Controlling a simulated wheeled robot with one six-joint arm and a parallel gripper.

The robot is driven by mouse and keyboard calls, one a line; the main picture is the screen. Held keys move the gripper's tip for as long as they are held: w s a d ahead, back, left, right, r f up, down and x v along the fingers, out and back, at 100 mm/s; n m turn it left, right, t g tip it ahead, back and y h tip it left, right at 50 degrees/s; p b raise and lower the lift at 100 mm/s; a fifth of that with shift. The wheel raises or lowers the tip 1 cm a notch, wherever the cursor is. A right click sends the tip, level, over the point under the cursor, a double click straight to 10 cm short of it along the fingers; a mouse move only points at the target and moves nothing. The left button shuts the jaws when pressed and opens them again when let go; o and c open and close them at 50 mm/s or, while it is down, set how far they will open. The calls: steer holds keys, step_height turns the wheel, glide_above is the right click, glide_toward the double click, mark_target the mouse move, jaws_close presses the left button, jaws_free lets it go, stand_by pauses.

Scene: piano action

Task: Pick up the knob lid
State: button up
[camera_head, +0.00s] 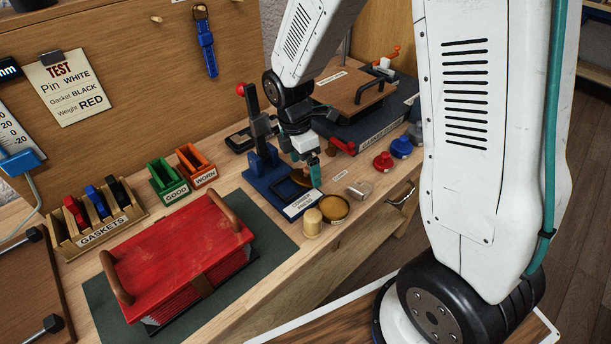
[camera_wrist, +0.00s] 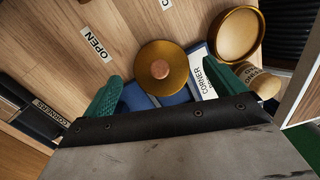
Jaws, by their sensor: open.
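The knob lid (camera_wrist: 162,75) shows in the wrist view as a round brass disc with a small copper knob at its middle. It lies partly over a blue base (camera_wrist: 140,98) with a white label. My gripper (camera_wrist: 175,78) is open, with one teal finger on each side of the lid and nothing held. I cannot tell whether a finger touches the lid. In the head view my gripper (camera_head: 308,172) points down over the blue stand, and the lid is mostly hidden behind it.
A round brass dish (camera_head: 334,207) and a cream-topped jar (camera_head: 312,224) stand close by. The blue stand's upright with a red ball (camera_head: 258,130) rises behind my gripper. Red and blue knobbed pieces (camera_head: 383,162) stand to the right. A red box (camera_head: 180,255) lies at front left.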

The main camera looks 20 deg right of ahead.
steer(key=shift+s+d+f, duration=0.1)
steer(key=shift+d+f, duration=0.05)
steer(key=shift+f, duration=0.75)
steer(key=c, duration=1)
steer(key=shift+r, duration=0.1)
